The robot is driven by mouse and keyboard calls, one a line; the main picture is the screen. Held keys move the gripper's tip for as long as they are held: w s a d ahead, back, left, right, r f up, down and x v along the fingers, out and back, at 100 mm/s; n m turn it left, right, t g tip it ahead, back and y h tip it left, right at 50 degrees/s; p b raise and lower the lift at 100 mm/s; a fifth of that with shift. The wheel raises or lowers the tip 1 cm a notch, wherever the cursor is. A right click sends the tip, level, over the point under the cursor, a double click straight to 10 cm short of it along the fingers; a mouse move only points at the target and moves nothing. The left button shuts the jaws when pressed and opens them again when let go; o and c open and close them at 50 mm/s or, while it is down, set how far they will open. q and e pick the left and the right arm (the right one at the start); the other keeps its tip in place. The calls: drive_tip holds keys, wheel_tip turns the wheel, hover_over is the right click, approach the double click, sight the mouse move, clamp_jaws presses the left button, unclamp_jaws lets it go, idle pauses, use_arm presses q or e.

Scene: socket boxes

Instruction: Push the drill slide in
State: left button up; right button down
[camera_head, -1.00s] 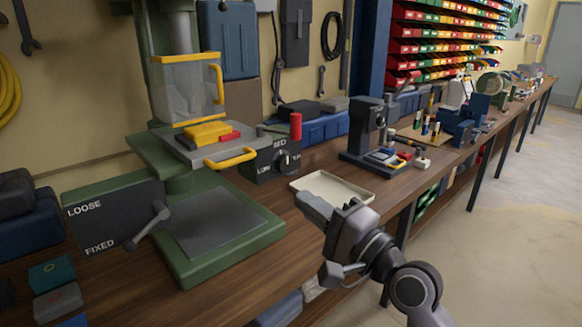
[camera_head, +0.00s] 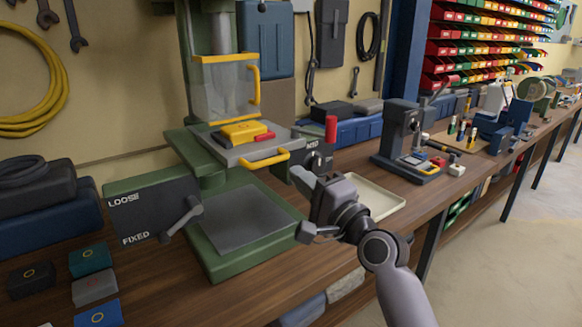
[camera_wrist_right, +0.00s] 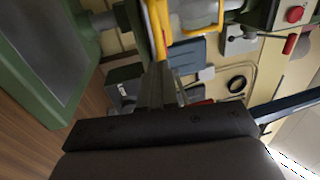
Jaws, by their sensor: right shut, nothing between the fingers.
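The green drill press (camera_head: 217,174) stands on the bench. Its grey drill slide (camera_head: 258,147) carries a yellow block (camera_head: 243,132) and a small red piece, and has a yellow handle (camera_head: 266,160) at its front edge. The slide juts out past the green table under it. My right gripper (camera_head: 298,174) is shut and empty, its fingertips a little right of and below the handle, seemingly apart from it. In the right wrist view the gripper's fingers (camera_wrist_right: 156,84) point toward yellow bars (camera_wrist_right: 160,30). My left gripper is out of view.
A clear guard (camera_head: 225,88) with a yellow frame hangs above the slide. A lever (camera_head: 186,215) sticks out of the LOOSE/FIXED panel (camera_head: 152,215). A dial box with a red-topped lever (camera_head: 330,130) stands right of the slide. A cream tray (camera_head: 375,198) lies behind my right wrist.

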sight(282, 160)
drive_tip(key=shift+x, duration=1.8)
drive_tip(key=shift+w, duration=0.15)
